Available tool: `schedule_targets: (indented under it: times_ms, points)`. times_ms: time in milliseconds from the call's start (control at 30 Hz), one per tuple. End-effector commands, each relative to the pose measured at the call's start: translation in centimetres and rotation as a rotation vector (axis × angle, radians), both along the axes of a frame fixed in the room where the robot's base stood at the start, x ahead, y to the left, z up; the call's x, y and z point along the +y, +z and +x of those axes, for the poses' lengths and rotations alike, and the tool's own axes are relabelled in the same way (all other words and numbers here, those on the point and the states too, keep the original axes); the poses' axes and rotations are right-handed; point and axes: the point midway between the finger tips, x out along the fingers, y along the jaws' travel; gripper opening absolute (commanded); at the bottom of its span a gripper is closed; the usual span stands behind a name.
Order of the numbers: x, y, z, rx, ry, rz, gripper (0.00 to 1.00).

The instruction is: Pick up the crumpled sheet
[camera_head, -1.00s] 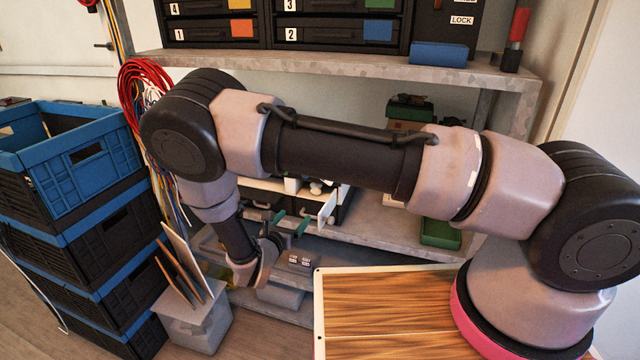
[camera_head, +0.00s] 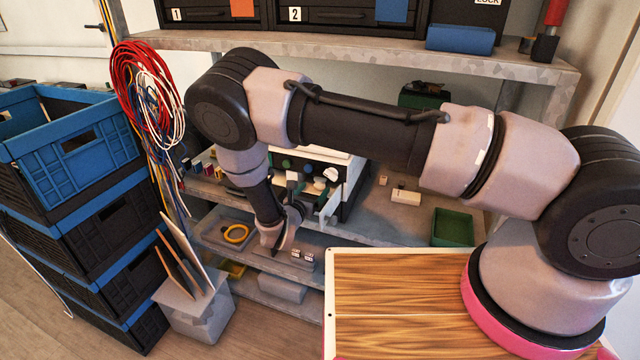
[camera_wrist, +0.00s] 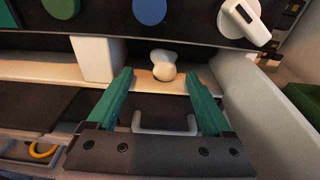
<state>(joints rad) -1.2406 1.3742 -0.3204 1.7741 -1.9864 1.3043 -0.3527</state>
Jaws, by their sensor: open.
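A small white rounded lump (camera_wrist: 163,65), which looks like the crumpled sheet, lies in a pale open drawer (camera_wrist: 240,110) in the wrist view. My gripper (camera_wrist: 160,83) has two teal fingers, open and spread to the left and right of the lump in the picture. The lump shows just beyond the fingertips, with nothing held between them. A light drawer handle (camera_wrist: 165,124) shows between the fingers, nearer the palm. In the head view my gripper (camera_head: 308,193) is by the drawer unit; I cannot make out the lump there.
Above the drawer is a dark panel with a green disc (camera_wrist: 61,7), a blue disc (camera_wrist: 149,10) and a white knob (camera_wrist: 246,20). A white block (camera_wrist: 97,60) stands left of the lump. A green tray (camera_head: 452,227) lies on the shelf to the right.

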Motion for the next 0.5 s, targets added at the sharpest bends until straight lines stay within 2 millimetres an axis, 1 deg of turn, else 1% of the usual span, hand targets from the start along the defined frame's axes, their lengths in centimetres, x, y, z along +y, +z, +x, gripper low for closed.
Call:
schedule_targets:
  times_ms: [200, 300, 500]
  points:
    - [-1.6, -0.2, 2.8, -0.001, -0.004, 0.001, 0.84]
    - [-2.0, -0.4, 3.9, -0.001, -0.003, 0.001, 0.84]
    - [-2.0, -0.5, 4.3, 0.000, 0.000, 0.001, 0.84]
